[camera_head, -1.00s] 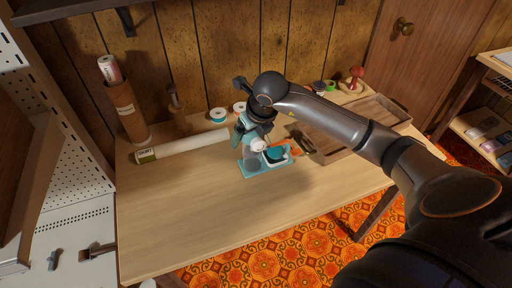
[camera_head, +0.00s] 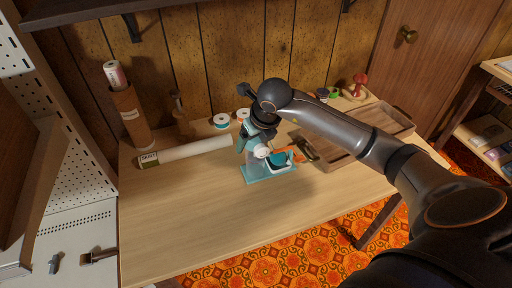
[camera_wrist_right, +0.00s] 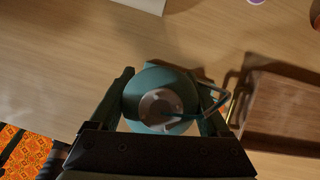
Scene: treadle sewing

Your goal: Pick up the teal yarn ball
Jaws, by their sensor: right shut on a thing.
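The teal yarn ball (camera_wrist_right: 150,82) shows in the right wrist view as a rounded dark teal shape with a pale grey disc facing the camera. My right gripper (camera_wrist_right: 160,90) is shut on it, a finger on each side. In the head view my right gripper (camera_head: 270,152) is low over the table, and a teal patch (camera_head: 278,160) shows at its tips above a flat light-teal piece (camera_head: 268,174). My arm hides part of this spot, and I cannot tell whether the ball is clear of the surface. My left gripper is not in view.
A wooden tray (camera_head: 338,160) with brass handles lies close on the right. A white paper roll (camera_head: 190,150) lies at the back left, with tape-like spools (camera_head: 221,121) behind. A red mushroom-shaped thing (camera_head: 359,82) stands at the back right. The table's front (camera_head: 195,225) is clear.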

